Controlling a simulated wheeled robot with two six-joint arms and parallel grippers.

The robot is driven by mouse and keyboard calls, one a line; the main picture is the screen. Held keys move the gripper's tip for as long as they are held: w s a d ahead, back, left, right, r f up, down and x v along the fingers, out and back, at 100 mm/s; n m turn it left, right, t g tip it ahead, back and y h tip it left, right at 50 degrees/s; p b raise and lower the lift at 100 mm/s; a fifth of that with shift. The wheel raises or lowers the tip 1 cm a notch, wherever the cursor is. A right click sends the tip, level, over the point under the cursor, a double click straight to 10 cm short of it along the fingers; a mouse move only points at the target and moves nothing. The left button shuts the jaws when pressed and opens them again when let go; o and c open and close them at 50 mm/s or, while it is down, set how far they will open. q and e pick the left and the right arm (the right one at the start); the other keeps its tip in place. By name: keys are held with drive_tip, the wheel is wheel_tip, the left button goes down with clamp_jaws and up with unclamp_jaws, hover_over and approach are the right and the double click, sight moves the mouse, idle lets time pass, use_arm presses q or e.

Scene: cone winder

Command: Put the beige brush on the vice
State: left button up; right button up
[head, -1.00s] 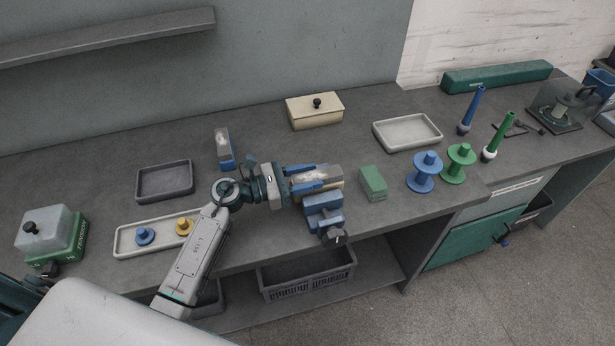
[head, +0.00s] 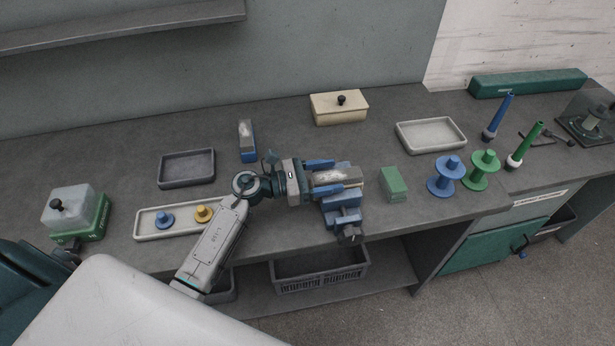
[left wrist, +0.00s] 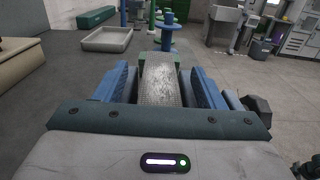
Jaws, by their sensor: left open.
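The beige brush (head: 351,174), with a pale grey bristle face, lies on top of the blue vice (head: 343,216). My left gripper (head: 336,176) comes in from the left, with its blue fingers on either side of the brush. In the left wrist view the brush (left wrist: 160,82) lies lengthwise between the open fingers, with a gap on both sides. The gripper hides part of the vice top, so the exact contact there is hard to see. My right gripper is not in view.
A green block (head: 393,184) stands just right of the vice. Blue (head: 446,176) and green (head: 481,170) spools are farther right. A blue-based brush (head: 247,142), a dark tray (head: 187,181) and a beige lidded box (head: 339,119) stand behind. Bench space behind the vice is clear.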

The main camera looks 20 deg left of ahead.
use_arm(q)
drive_tip(key=b+v, duration=0.4)
drive_tip(key=v, duration=0.6)
drive_tip(key=shift+s+a+f, duration=0.2)
drive_tip(key=shift+s+a+r+b, duration=0.15)
drive_tip(key=shift+s+a+b, duration=0.3)
drive_tip(key=shift+a, duration=0.15)
idle(0.5)
